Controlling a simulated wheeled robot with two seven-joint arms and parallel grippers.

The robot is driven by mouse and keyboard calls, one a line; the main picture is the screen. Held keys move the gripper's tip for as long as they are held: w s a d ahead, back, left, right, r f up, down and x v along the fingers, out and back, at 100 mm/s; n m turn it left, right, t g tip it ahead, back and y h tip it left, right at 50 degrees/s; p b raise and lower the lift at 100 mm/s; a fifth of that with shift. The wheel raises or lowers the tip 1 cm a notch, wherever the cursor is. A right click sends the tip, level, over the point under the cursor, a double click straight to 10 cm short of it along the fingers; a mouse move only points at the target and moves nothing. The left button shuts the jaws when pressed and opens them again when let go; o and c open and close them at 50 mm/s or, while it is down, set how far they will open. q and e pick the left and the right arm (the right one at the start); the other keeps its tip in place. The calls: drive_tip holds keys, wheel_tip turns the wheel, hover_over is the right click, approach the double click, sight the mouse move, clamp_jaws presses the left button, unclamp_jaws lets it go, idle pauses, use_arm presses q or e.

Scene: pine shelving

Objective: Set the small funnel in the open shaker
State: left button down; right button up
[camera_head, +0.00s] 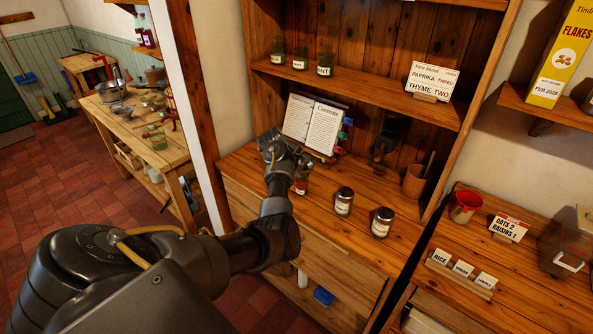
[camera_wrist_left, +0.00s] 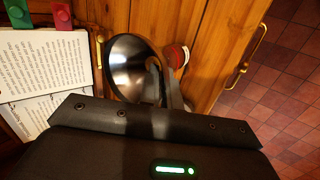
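The small funnel (camera_wrist_left: 128,62) is a dark, shiny metal cone, seen from above in the wrist view with its wide mouth facing the camera. My left gripper (camera_wrist_left: 166,82) is shut on its rim, one finger inside the mouth and one outside. In the head view my left gripper (camera_head: 275,150) is above the counter, in front of the open book. The open shaker (camera_head: 302,178) is a small jar with red contents, standing on the counter just right of the gripper. Its round red top (camera_wrist_left: 177,56) shows beside the funnel in the wrist view. The funnel's spout is hidden. My right gripper is out of view.
Two silver-lidded jars (camera_head: 344,201) (camera_head: 381,222) stand right of the shaker. The open book (camera_head: 313,125) stands behind. A dark device (camera_head: 385,140) and a wooden pot (camera_head: 415,181) are at the back. The counter front is clear.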

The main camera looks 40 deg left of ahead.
use_arm(q)
drive_tip(key=shift+f, duration=0.25)
drive_tip(key=c, duration=1.6)
unclamp_jaws()
drive_tip(key=shift+s+d, duration=0.1)
drive_tip(key=shift+s, duration=0.05)
drive_tip(key=shift+o, duration=0.3)
drive_tip(key=shift+s, duration=0.1)
drive_tip(key=b+v, duration=0.2)
drive_tip(key=v, duration=0.9)
drive_tip(key=shift+r, duration=0.2)
